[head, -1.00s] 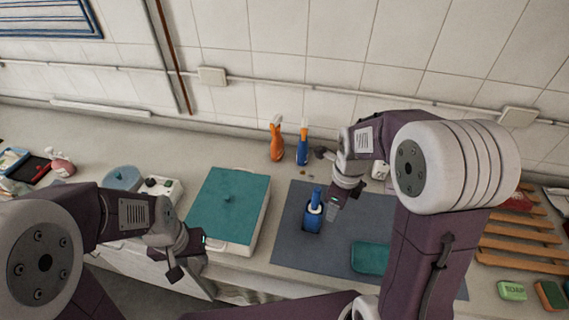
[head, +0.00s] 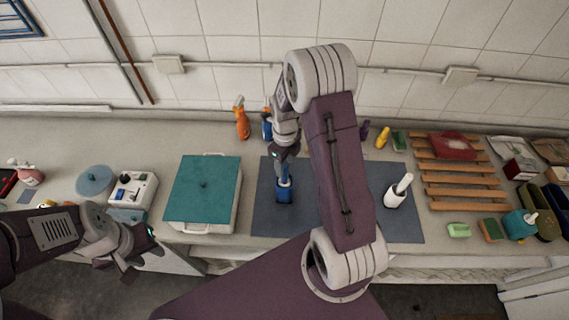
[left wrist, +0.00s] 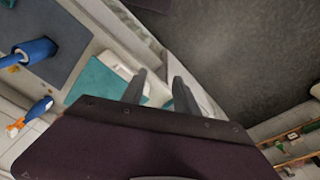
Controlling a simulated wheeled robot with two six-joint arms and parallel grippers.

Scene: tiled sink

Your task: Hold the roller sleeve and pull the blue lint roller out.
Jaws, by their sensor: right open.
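The blue lint roller and its blue sleeve (head: 284,192) stand on the dark mat (head: 262,225) in the head view. The roller also shows in the left wrist view (left wrist: 38,49), with a pale ring around it. My right gripper (head: 284,164) is open, pointing down at the top of the roller. It hides the upper handle, and I cannot tell whether its fingers touch it. My left gripper (head: 140,246) is low at the left, well away from the roller. Its two fingers (left wrist: 158,88) are apart with nothing between them in the left wrist view.
A teal-lidded box (head: 204,190) stands between my left gripper and the mat. An orange spray bottle (head: 242,122) and a partly hidden blue one (head: 267,128) stand behind. A white bottle-shaped item (head: 397,192) is on the mat's right, with a wooden rack (head: 455,192) beyond.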

